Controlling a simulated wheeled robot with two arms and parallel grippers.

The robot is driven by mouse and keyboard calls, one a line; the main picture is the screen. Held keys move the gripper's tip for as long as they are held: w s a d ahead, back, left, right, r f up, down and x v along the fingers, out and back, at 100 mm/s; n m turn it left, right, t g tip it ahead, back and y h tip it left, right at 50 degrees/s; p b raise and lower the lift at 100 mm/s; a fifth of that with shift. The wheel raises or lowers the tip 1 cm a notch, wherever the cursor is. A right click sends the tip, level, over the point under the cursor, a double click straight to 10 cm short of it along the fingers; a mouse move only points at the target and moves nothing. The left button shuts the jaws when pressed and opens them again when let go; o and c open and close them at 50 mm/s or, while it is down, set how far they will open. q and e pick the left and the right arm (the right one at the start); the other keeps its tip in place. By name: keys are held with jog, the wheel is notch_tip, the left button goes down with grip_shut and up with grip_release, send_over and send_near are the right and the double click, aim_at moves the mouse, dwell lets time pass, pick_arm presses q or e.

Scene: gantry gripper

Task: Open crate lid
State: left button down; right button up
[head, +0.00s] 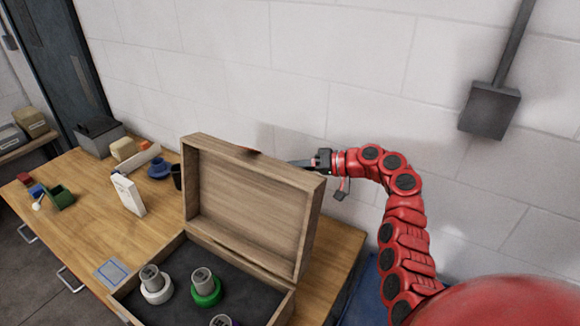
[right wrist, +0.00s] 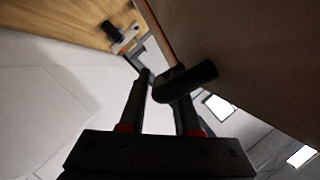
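The wooden crate (head: 280,306) stands on the table with its lid (head: 240,208) raised, steeply upright at the crate's back. My right gripper (head: 300,163) is behind the lid's upper right edge, its fingertips partly hidden by the lid. In the right wrist view my right gripper (right wrist: 160,76) has its two fingers apart. A dark cylindrical handle (right wrist: 190,82) crosses close to the right finger, beside the lid's brown panel (right wrist: 255,60). I cannot tell whether they touch. My left gripper is not in view.
In the crate are a white-based piece (head: 156,290), a green-based piece (head: 206,291) and a partly cut-off purple one. A white box (head: 128,195), a blue item (head: 159,168) and a green holder (head: 60,197) stand on the table (head: 85,235). A wall is close behind.

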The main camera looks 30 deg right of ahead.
grip_shut()
dwell(1.1)
